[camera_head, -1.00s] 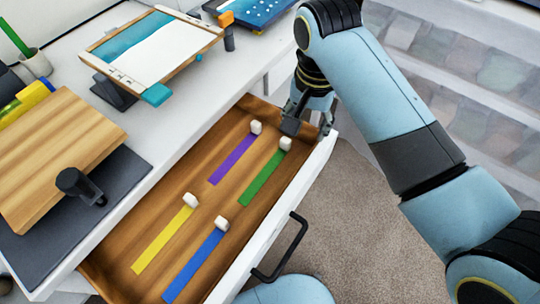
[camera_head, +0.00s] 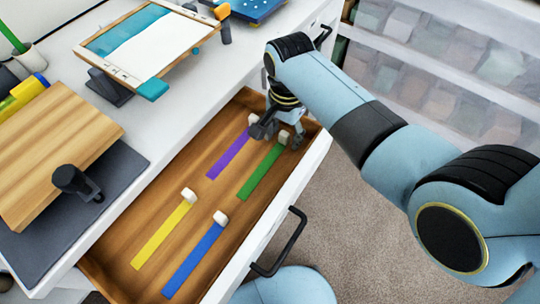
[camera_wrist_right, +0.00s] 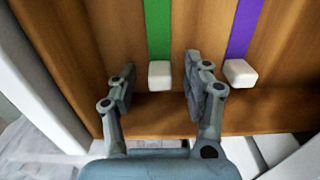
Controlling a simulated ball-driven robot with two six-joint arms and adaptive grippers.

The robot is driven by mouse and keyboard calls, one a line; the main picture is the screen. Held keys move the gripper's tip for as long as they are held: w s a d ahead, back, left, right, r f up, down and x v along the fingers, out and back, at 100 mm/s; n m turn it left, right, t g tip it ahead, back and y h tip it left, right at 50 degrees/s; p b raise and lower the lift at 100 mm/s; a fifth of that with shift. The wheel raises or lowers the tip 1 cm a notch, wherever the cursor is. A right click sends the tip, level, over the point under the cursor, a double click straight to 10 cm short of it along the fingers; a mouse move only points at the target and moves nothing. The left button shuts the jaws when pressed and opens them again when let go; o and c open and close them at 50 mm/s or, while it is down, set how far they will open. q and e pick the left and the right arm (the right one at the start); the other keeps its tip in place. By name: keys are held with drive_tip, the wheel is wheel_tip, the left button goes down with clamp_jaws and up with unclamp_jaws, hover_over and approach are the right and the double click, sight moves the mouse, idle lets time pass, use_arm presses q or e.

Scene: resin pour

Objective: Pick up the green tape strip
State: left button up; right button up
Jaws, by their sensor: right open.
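The green tape strip (camera_head: 260,174) lies in the open wooden drawer (camera_head: 140,220), with a white block (camera_head: 284,137) at its far end. In the right wrist view the green strip (camera_wrist_right: 158,30) runs up from its white block (camera_wrist_right: 159,74). My right gripper (camera_head: 277,136) is open above that end of the drawer. In the right wrist view its two fingers (camera_wrist_right: 160,88) stand on either side of the green strip's white block, with gaps on both sides. Whether the fingertips are level with the block is hard to tell. My left gripper is not in view.
The purple strip (camera_head: 228,160) lies left of the green one; its block (camera_wrist_right: 240,73) is close to one finger. Yellow (camera_head: 162,236) and blue (camera_head: 194,260) strips lie nearer. The drawer's white front (camera_head: 312,160) and black handle (camera_head: 282,246) border the right side.

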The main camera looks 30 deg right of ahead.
drive_tip(key=shift+f, duration=0.2)
drive_tip(key=c, duration=0.9)
